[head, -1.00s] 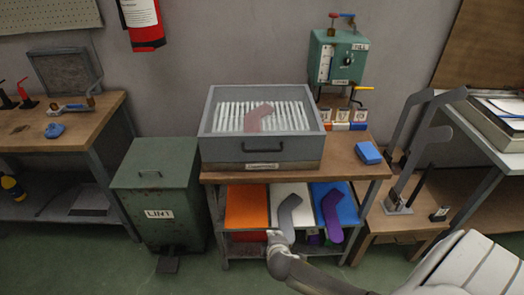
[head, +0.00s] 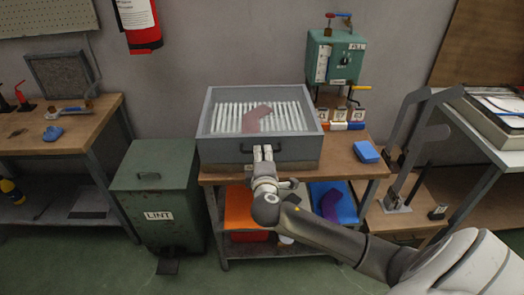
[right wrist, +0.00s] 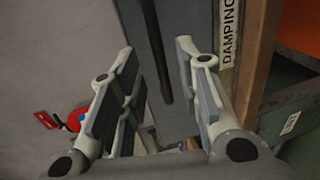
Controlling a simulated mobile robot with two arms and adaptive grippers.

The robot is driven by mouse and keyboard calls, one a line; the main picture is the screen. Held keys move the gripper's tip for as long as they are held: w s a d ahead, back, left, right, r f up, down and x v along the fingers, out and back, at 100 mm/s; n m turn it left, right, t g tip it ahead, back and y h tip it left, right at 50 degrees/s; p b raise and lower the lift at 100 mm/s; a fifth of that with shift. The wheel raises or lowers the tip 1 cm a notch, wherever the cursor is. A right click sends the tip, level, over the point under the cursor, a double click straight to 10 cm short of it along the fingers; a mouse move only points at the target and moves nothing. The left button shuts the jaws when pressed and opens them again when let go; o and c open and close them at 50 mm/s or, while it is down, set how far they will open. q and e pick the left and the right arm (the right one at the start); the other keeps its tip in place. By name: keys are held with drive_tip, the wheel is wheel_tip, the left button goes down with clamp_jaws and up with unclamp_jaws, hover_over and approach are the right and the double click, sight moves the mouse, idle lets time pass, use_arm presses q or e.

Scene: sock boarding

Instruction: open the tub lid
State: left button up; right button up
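The grey tub (head: 213,153) stands on the wooden bench, with pale ribs and a pinkish sock shape (head: 257,118) showing at its top. I cannot tell the lid apart from this top. A dark bar handle (head: 300,149) is on the tub's front; it also shows in the right wrist view (right wrist: 157,50). My left gripper is not in view.
A green lint bin (head: 157,190) stands left of the bench (head: 345,168). A blue block (head: 366,152) and small labelled boxes are right of the tub. A green machine (head: 335,58) is behind. Grey boarding forms (head: 407,150) stand farther right. Coloured trays lie below.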

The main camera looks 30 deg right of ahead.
sight(262, 151)
drive_tip(key=shift+x, duration=1.95)
clamp_jaws()
